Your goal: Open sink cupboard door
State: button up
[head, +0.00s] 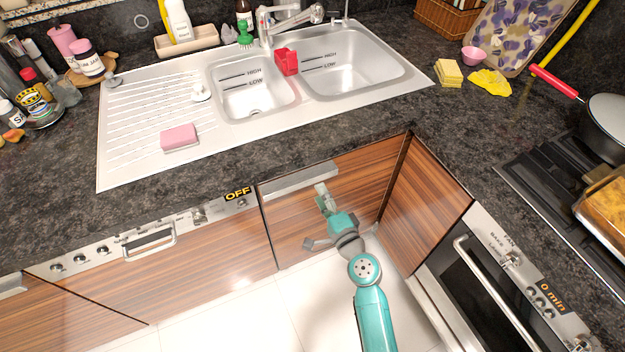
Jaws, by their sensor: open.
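The sink cupboard door (375,185) is a wood-grain panel under the counter, below the sink (255,95). It looks closed. A flat metal handle strip (300,180) runs along its top left edge. My gripper (321,193) is in front of the door, just below and right of the handle strip, with its fingers pointing up toward it. The gripper is open and holds nothing that I can see. I cannot tell whether a fingertip touches the handle. My teal wrist hides the lower middle of the door.
A dishwasher front (190,265) with a bar handle is to the left. A wood corner panel (425,200) and an oven (490,290) with a long bar handle stand close on the right. The dark counter edge overhangs above. White floor (260,320) is clear in front.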

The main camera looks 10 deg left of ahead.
aim_at(313, 182)
jog(key=shift+x, duration=3.15)
grip_shut()
